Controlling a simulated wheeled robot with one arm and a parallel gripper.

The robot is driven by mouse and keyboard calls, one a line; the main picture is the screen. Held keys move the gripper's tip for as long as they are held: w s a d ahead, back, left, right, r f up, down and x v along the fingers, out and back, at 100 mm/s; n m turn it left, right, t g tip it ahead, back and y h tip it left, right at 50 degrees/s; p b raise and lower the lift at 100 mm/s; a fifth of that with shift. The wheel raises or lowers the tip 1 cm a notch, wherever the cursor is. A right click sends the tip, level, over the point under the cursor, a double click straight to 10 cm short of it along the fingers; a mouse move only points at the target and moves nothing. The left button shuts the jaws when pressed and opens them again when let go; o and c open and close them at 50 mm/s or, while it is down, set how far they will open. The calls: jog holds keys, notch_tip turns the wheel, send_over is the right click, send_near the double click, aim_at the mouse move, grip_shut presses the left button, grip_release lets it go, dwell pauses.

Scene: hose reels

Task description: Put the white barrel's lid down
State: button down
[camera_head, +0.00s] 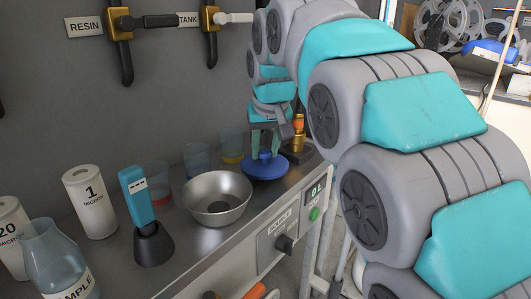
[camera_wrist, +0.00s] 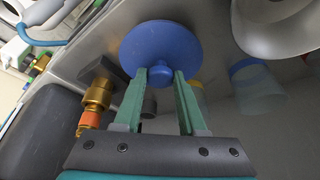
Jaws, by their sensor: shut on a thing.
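My gripper (camera_head: 265,150) has green fingers closed on the knob of a round blue lid (camera_head: 264,168). In the wrist view my gripper (camera_wrist: 160,76) has the knob between its fingertips, and the blue lid (camera_wrist: 160,45) spreads out beyond them, its disc whole in view. In the head view the lid is at the bench's far part, right of the steel bowl. I cannot tell whether it touches the bench or hangs just above it. I cannot make out a white barrel in either view.
A steel bowl (camera_head: 217,198) stands close left of the lid. Tinted beakers (camera_head: 231,147) stand behind, and a brass fitting (camera_wrist: 97,95) is close beside my gripper. A teal handheld meter (camera_head: 138,197) and white filter canister (camera_head: 90,201) stand further left. The bench's front edge is near.

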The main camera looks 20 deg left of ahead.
jog(key=shift+f, duration=0.7)
jog(key=shift+f, duration=0.15)
jog(key=shift+c, duration=2.4)
grip_release()
jog(key=shift+r, duration=0.45)
jog(key=v, duration=1.1)
jog(key=shift+s, duration=0.2)
jog(key=shift+d+r, duration=0.1)
jog(key=shift+d, duration=0.05)
